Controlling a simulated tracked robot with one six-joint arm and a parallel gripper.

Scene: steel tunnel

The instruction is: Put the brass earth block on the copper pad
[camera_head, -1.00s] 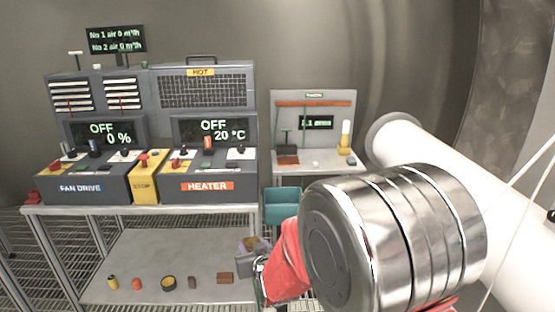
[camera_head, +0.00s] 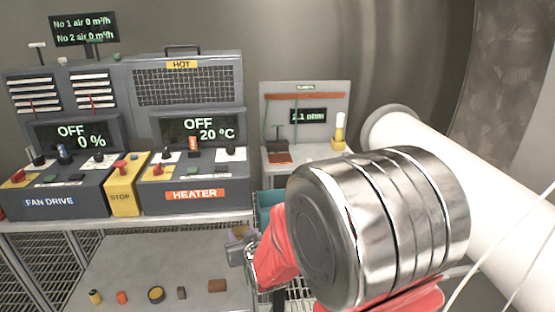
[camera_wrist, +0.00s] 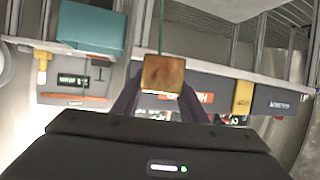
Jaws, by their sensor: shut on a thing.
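My gripper (camera_wrist: 160,98) is shut on the brass earth block (camera_wrist: 163,74), a squarish yellow-brown piece between the two dark fingers in the wrist view. In the head view my gripper (camera_head: 240,250) is small and partly hidden by my arm, over the right end of the lower shelf. The copper pad (camera_head: 280,157) appears as a flat red-brown patch on the small bench at the back, below the earthing panel. The block is apart from the pad, lower and nearer to me.
The earthing panel (camera_head: 307,117) has a copper bar, a display and a yellow-white post (camera_head: 339,132). A teal bin (camera_head: 268,203) hangs below its bench, close to my gripper. The fan and heater desk (camera_head: 195,193) stands left. Several small objects line the lower shelf (camera_head: 130,255).

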